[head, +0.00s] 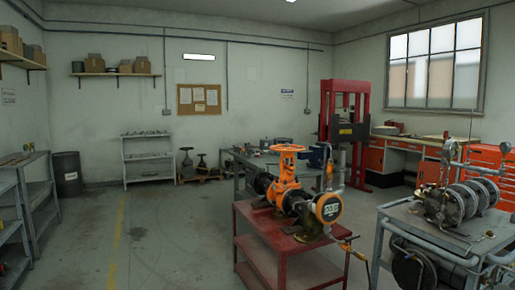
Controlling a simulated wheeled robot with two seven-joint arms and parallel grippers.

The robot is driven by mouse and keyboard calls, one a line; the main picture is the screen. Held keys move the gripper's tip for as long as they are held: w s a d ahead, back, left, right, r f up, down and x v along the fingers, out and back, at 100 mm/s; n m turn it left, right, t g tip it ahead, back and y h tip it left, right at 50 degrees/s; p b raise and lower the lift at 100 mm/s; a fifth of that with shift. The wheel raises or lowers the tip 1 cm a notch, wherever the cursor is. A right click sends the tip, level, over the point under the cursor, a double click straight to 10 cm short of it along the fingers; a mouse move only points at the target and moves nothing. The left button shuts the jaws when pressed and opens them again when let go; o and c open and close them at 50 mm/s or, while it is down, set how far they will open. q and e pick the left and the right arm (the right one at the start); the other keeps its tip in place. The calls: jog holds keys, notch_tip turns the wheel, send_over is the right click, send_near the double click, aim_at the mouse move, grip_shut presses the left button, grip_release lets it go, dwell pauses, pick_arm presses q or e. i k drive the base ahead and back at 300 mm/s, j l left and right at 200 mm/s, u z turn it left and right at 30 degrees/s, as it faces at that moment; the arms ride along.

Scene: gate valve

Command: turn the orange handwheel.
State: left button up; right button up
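The orange handwheel (287,149) sits level on top of an orange gate valve (284,184), right of the middle in the head view. The valve is in a short dark pipe run on a red cart (250,216), some way ahead of me. An orange round gauge or meter (328,208) is at the near end of the pipe run. Neither of my grippers shows in the head view, so nothing of mine touches the handwheel.
A grey cart (380,237) with pump machinery (455,203) stands at the right, close to the red cart. A grey bench (240,173) and red press (346,130) stand behind. Grey shelves (37,192) line the left. The floor (165,235) left of the red cart is clear.

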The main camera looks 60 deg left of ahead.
aim_at(287, 147)
jog(key=u, duration=1.65)
jog(key=i+j+z, duration=0.3)
jog(key=i+j, duration=0.2)
jog(key=i, duration=0.75)
jog(key=i+j+z, duration=0.3)
jog(key=i+j, duration=0.45)
jog(key=i, duration=0.45)
jog(key=i+j+z, duration=0.35)
jog(key=i+j, duration=0.7)
jog(key=i, duration=0.05)
